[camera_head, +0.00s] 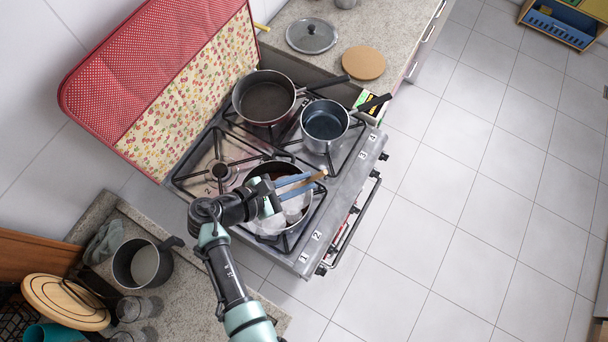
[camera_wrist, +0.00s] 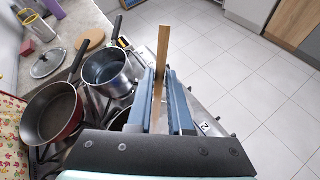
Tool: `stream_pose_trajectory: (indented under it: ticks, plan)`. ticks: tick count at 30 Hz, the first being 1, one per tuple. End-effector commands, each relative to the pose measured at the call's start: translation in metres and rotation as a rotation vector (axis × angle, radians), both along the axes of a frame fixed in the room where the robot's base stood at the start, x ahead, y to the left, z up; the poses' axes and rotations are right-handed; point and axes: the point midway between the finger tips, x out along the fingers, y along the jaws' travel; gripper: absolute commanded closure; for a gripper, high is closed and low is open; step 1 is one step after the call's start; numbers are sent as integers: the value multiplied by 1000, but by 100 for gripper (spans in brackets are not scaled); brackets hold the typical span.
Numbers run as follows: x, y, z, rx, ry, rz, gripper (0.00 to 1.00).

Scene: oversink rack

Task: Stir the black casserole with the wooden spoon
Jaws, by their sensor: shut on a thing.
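My gripper (camera_head: 311,181) is over the front-left part of the stove, with its blue fingers shut on the wooden spoon. The spoon's light wooden handle (camera_head: 320,175) sticks out past the fingertips. In the wrist view the handle (camera_wrist: 163,55) rises between the two fingers (camera_wrist: 164,90). The spoon's lower end is hidden. A dark-rimmed pot (camera_head: 254,178), seemingly the black casserole, stands on the burner under my gripper. My gripper and wrist hide much of it. I cannot tell whether the spoon touches its inside.
A red-sided pan (camera_head: 266,100) and a steel saucepan (camera_head: 324,122) stand on the other burners, handles pointing right. A lid (camera_head: 311,36) and a round wooden board (camera_head: 363,62) lie on the far counter. A dark saucepan (camera_head: 141,264) sits on the near counter.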

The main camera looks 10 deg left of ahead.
Motion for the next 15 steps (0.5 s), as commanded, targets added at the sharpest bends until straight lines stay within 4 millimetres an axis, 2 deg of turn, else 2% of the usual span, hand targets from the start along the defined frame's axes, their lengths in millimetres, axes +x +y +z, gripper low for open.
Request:
stream_pose_trajectory:
  ticks: [8,15]
  plan:
    - [0,0,3,0,0,0,100]
    - [0,0,22,2,-2,-1,100]
